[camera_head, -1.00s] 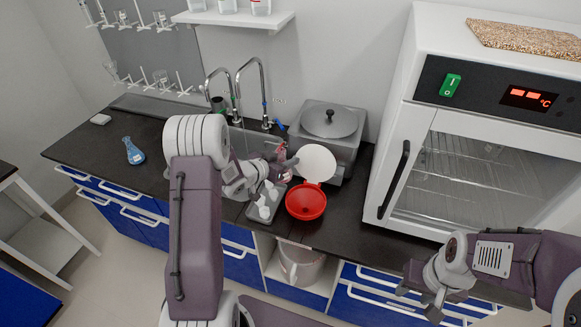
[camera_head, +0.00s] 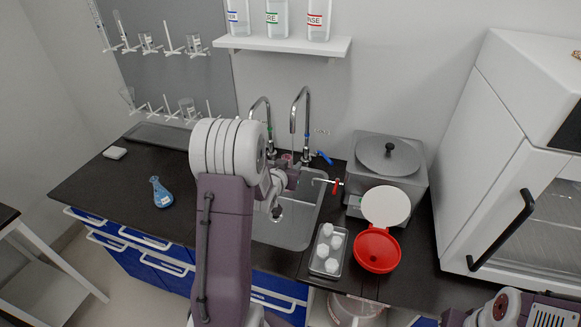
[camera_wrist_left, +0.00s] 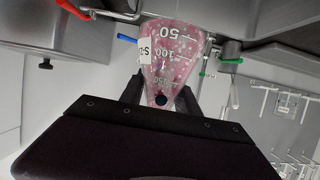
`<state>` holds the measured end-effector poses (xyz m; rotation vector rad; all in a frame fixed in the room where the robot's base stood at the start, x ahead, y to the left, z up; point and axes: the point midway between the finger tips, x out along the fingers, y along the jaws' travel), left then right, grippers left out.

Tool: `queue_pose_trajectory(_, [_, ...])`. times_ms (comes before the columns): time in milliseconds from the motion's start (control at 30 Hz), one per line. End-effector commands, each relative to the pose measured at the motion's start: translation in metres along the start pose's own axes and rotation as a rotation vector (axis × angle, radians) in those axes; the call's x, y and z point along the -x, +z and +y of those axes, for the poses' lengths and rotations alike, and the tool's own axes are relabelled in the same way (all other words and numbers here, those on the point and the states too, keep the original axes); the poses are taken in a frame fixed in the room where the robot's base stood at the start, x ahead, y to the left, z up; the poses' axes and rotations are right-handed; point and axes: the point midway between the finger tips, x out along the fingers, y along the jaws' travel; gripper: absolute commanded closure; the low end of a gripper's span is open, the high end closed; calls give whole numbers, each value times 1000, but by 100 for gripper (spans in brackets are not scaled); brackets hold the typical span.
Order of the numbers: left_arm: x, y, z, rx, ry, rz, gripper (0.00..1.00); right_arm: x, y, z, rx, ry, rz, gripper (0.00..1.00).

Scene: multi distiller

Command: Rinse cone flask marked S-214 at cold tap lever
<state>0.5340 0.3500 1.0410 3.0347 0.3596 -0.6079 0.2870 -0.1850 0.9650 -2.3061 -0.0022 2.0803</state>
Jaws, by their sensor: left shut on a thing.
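The cone flask (camera_wrist_left: 172,50) with pink speckles inside is in my left gripper. Its label, partly readable as "S-2", shows in the left wrist view. My left gripper (camera_wrist_left: 160,98) is shut on the narrow neck end. In the head view my left gripper (camera_head: 290,176) is over the back of the sink, and a small pink part of the flask (camera_head: 288,158) shows by the taps. The blue cold tap lever (camera_head: 324,157) is just right of the flask; it also shows in the left wrist view (camera_wrist_left: 126,39). My right arm is at the bottom right, its fingertips out of view.
The sink (camera_head: 295,222) lies below my left gripper. A tray with white-capped things (camera_head: 318,267), a red funnel (camera_head: 377,250) and a metal bath (camera_head: 388,158) are to the right. A blue-filled flask (camera_head: 161,194) stands on the left counter. Tall tap spouts (camera_head: 296,105) rise behind.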

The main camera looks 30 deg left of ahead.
Motion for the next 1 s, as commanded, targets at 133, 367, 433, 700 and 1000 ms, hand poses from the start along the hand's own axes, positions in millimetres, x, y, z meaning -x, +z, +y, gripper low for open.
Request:
queue_pose_trajectory(133, [-12, -6, 0, 0, 0, 0, 100, 4, 0, 0, 0, 0, 0, 57])
queue_pose_trajectory(367, [-33, -15, 0, 0, 1, 0, 100, 8, -1, 0, 0, 0, 0, 57])
queue_pose_trajectory(433, [-40, -18, 0, 0, 1, 1, 100, 10, -1, 0, 0, 0, 0, 57])
queue_pose_trajectory(700, [-64, -27, 0, 1, 1, 1, 100, 14, -2, 0, 0, 0, 0, 57])
queue_pose_trajectory(1000, [-78, -33, 0, 0, 1, 0, 100, 17, -2, 0, 0, 0, 0, 57])
